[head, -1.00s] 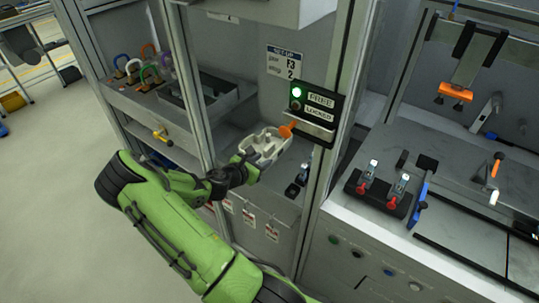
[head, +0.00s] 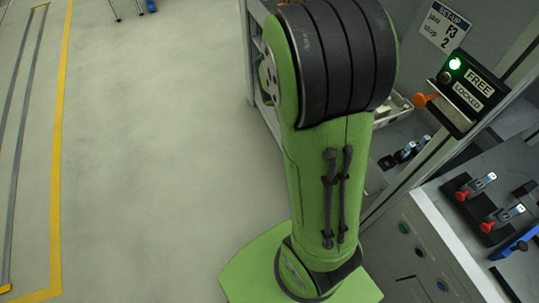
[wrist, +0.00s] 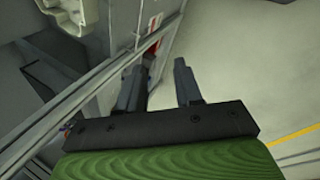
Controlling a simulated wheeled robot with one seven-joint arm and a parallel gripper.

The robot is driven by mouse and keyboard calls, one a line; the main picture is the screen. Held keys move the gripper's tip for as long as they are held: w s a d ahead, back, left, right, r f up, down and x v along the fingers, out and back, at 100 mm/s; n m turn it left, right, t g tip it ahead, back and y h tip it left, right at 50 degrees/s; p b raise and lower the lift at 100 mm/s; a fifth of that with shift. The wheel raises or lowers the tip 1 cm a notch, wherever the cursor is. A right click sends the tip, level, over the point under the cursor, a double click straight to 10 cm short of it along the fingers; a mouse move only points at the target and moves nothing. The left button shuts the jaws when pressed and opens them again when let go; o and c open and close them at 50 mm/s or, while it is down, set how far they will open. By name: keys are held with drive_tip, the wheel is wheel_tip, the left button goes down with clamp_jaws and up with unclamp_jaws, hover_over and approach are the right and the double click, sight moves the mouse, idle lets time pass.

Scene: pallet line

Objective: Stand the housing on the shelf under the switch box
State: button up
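The housing, a pale grey open casting (head: 396,106), shows only in part behind my green arm in the head view, left of the switch box (head: 465,92). In the wrist view the housing (wrist: 76,12) is cut off at the top left. The grey shelf (head: 408,128) lies below and left of the switch box, mostly hidden by my arm. I cannot tell whether the housing touches it. My gripper (wrist: 159,68) is open and empty, its fingers apart, clear of the housing. It is hidden in the head view.
The switch box has a lit green lamp by FREE and an orange lever (head: 426,100). Black clamps (head: 404,152) stand on the shelf. Red-tipped toggle clamps (head: 476,186) sit on the right bench. A metal frame rail (wrist: 120,62) runs close beside my gripper. The left floor is open.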

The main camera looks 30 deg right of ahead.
drive_tip(key=s+a+r+m+t+y, duration=0.1)
drive_tip(key=s+a+r+t+y, duration=0.1)
drive_tip(key=s+a+r, duration=0.3)
drive_tip(key=s+a+r+m+t+y, duration=0.2)
drive_tip(key=s+a+r, duration=0.4)
drive_tip(key=a, duration=0.6)
wheel_tip(320, 180, up, 2)
drive_tip(key=shift+a+m+y, duration=0.3)
drive_tip(key=shift+a+y, duration=0.1)
